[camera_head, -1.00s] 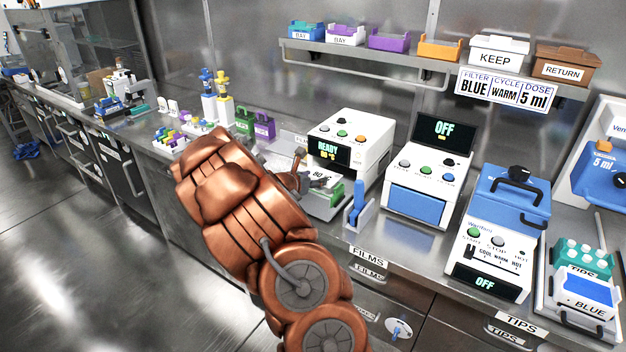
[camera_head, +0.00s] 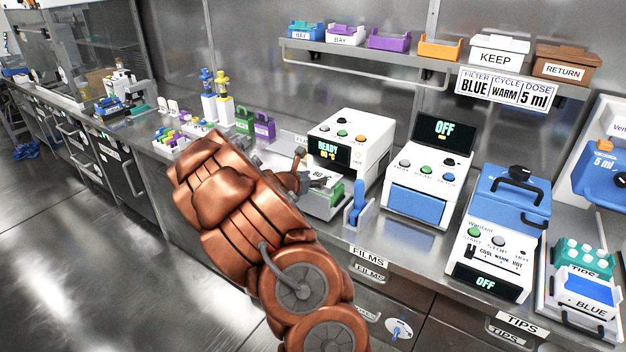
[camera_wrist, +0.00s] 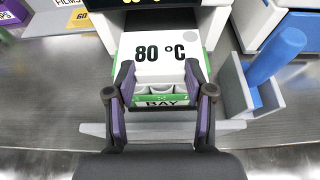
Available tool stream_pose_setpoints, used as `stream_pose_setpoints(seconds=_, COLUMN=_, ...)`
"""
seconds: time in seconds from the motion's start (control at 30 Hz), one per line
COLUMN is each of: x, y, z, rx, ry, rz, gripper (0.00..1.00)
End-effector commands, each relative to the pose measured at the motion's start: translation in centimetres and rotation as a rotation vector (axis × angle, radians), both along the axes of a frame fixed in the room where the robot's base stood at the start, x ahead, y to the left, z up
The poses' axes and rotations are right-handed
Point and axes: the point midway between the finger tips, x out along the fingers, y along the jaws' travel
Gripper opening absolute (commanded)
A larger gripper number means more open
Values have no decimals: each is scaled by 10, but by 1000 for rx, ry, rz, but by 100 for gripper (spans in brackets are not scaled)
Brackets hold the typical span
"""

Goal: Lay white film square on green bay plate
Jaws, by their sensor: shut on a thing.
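The white film square (camera_wrist: 150,47), marked 80 °C with a grey dot at its corner, is between my fingertips in the wrist view. My gripper (camera_wrist: 159,72) is shut on it. The green bay plate (camera_wrist: 177,98) shows below the film, with its BAY label and pale round wells at the near side uncovered. The film covers the plate's far part; I cannot tell whether it touches the plate. In the head view, the film (camera_head: 318,174) and the green plate (camera_head: 337,193) show at the front of a white machine, with my gripper (camera_head: 303,178) partly hidden by my arm.
The white machine (camera_head: 371,130) reads READY 80 °C and stands over the plate. A blue-handled tool in a grey holder (camera_head: 358,213) is close on the right. More white machines stand further right, and a shelf (camera_head: 330,50) with bins runs above.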

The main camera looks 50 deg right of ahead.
Motion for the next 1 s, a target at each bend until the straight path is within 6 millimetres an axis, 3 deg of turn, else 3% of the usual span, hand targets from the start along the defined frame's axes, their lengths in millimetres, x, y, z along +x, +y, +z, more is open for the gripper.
stream_pose_setpoints(seconds=1.0, x=0, y=0, z=-16, rx=0, ry=2, rz=1, gripper=35)
